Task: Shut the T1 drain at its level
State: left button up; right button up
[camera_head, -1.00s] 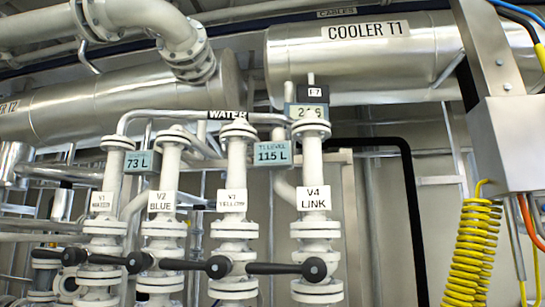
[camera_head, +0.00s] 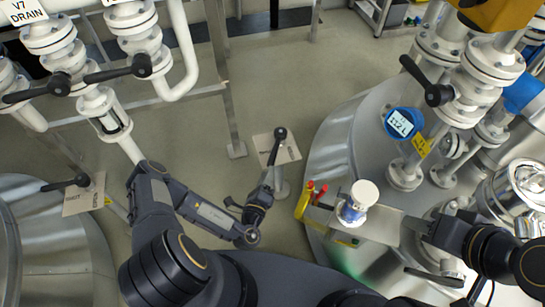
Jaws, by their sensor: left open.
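A "V7 DRAIN" label (camera_head: 35,8) is at the top left, partly cut off, above white flanged valves with a black lever (camera_head: 38,90). Another black lever (camera_head: 118,72) is beside it. A round blue gauge (camera_head: 402,123) reads about 112 L on the right tank. My right arm's gripper (camera_head: 418,226) is at the tray's right end; its jaw state is unclear.
A steel tank (camera_head: 345,140) fills the right, with pipes and a black lever (camera_head: 425,82). A metal tray (camera_head: 385,227) carries a white-and-blue item (camera_head: 358,203), near red- and yellow-handled tools (camera_head: 308,195). Another tank (camera_head: 60,250) is at lower left. Open floor (camera_head: 270,80) lies between.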

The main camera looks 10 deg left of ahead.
aim_at(273, 156)
pick_arm(q)
jog(key=w+n+b, duration=0.2)
jog(key=n, duration=0.3)
jog(key=w+n+b, duration=0.2)
jog(key=w+n, duration=0.1)
jog(key=n, duration=0.3)
jog(key=w+n+b, duration=0.2)
jog(key=w+n, duration=0.1)
jog(key=n, duration=0.2)
jog(key=shift+d, duration=0.15)
jog(key=shift+c, duration=0.4)
grip_shut()
